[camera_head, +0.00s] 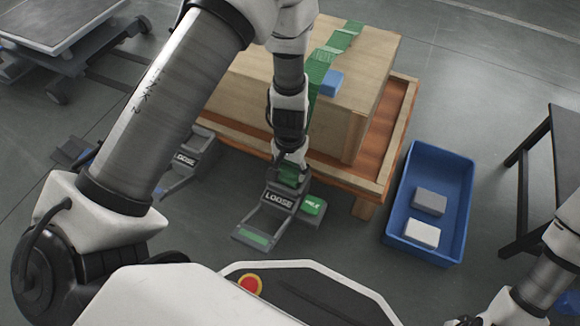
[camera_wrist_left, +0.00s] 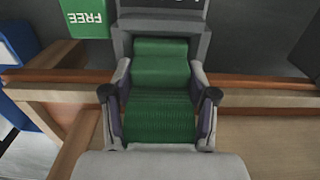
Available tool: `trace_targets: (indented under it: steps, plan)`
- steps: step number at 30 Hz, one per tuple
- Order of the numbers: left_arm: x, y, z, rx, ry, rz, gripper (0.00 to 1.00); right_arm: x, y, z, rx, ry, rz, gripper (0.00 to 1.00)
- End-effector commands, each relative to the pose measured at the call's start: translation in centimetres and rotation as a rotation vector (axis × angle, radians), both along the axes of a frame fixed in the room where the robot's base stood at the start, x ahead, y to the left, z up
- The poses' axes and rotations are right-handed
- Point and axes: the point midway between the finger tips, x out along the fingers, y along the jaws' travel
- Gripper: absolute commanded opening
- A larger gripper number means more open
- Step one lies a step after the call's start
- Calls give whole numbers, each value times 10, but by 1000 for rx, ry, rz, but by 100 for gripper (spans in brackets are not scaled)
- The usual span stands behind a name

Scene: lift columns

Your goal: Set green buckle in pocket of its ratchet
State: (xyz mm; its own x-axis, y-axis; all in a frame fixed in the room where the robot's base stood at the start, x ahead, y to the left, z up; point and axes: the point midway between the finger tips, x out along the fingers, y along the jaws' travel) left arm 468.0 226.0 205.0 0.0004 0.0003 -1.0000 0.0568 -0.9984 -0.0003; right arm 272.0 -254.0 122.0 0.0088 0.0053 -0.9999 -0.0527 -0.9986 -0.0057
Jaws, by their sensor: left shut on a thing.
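The green buckle (camera_wrist_left: 160,117) lies between the fingers of my left gripper (camera_wrist_left: 160,92), which is shut on it. Its far end meets the grey frame of the ratchet (camera_wrist_left: 160,20); I cannot tell if it sits fully in the pocket. In the head view my left gripper (camera_head: 291,162) hangs over the near side of the crate. The buckle (camera_head: 289,177) shows just below it, partly covered. The ratchet (camera_head: 275,201) there has a "LOOSE" label and a green-marked handle toward me.
A green "FREE" tag (camera_head: 313,205) sits beside the ratchet. A strapped wooden crate (camera_head: 255,90) stands on a pallet (camera_head: 398,125) with a blue block (camera_head: 332,83) on top. Another "LOOSE" ratchet (camera_head: 190,158) is left. A blue bin (camera_head: 455,195) is right.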

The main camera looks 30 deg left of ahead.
Motion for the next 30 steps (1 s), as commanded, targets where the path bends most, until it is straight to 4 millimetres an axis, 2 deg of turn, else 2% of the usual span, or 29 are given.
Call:
trace_targets:
  steps: [1, 2, 3, 4, 13, 17, 20, 27, 30]
  plan:
    - [0, 0, 1, 0, 0, 0, 10, 0, 0, 0, 0, 0, 0, 40]
    - [0, 0, 1, 0, 0, 0, 65, 0, 0, 0, 0, 0, 0, 40]
    - [0, 0, 1, 0, 0, 0, 79, 0, 0, 0, 0, 0, 0, 40]
    - [0, 0, 1, 0, 0, 0, 87, 0, 0, 0, 0, 0, 0, 40]
    - [0, 0, 0, 0, 0, 0, 87, 0, 0, 0, 0, 0, 0, 40]
    - [1, 0, 10, -1, -2, 1, 87, 0, 0, 0, 0, 0, 0, 40]
    - [1, 0, 28, -1, -5, -1, 87, 0, 0, 0, 0, 0, 0, 40]
    - [1, 0, 90, 0, -4, 0, 87, 0, 0, 0, 0, 0, 0, 40]
    - [1, 0, 108, 0, -4, -1, 87, 0, 0, 0, 0, 0, 0, 40]
